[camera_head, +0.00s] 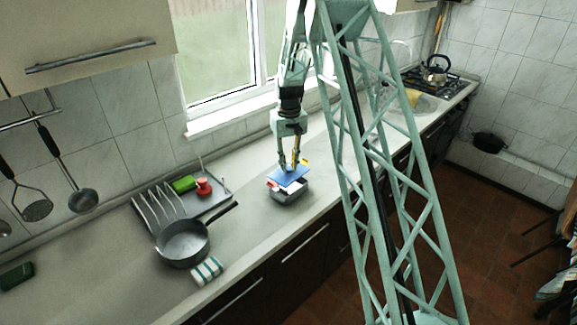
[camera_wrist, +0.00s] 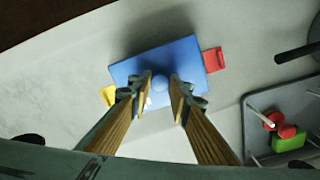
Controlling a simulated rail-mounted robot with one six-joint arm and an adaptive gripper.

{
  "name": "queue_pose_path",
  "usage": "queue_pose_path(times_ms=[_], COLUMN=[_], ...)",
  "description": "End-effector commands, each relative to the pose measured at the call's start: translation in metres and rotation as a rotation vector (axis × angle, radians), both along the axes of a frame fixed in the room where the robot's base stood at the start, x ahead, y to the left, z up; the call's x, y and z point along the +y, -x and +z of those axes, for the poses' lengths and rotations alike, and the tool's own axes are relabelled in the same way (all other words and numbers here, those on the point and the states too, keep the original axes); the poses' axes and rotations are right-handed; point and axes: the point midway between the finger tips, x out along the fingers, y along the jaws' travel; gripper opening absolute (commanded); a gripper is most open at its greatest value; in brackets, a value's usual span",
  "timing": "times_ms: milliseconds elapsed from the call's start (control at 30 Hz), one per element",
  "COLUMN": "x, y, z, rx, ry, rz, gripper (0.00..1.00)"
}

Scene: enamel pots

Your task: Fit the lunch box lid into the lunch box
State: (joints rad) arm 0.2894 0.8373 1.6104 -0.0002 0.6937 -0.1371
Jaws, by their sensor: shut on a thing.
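The blue lunch box lid (camera_head: 285,178) is a rectangular plate with a round knob, seen from above in the wrist view (camera_wrist: 185,58). My gripper (camera_head: 291,165) points down over it. Its fingers (camera_wrist: 161,88) are shut on the lid's knob. The grey lunch box (camera_head: 290,196) stands on the counter right under the lid. Its red clip (camera_wrist: 214,61) and yellow clip (camera_wrist: 108,96) stick out at opposite sides past the lid. The lid looks slightly tilted and covers most of the box opening. I cannot tell whether it touches the rim.
A grey dish rack (camera_head: 213,208) with a green sponge (camera_head: 183,184) and a red item (camera_head: 204,187) stands left of the box. The counter right of the box is clear.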

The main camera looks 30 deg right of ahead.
Motion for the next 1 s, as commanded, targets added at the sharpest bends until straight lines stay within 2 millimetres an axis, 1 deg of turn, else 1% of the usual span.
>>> queue_pose_path(times_ms=[567, 1000], x=[0.0, 0.0], y=[0.0, 0.0], z=[-0.003, -0.024], rx=[0.0, 0.001], ry=[0.0, 0.0], rz=[0.0, 0.0], gripper=[0.09, 0.09])
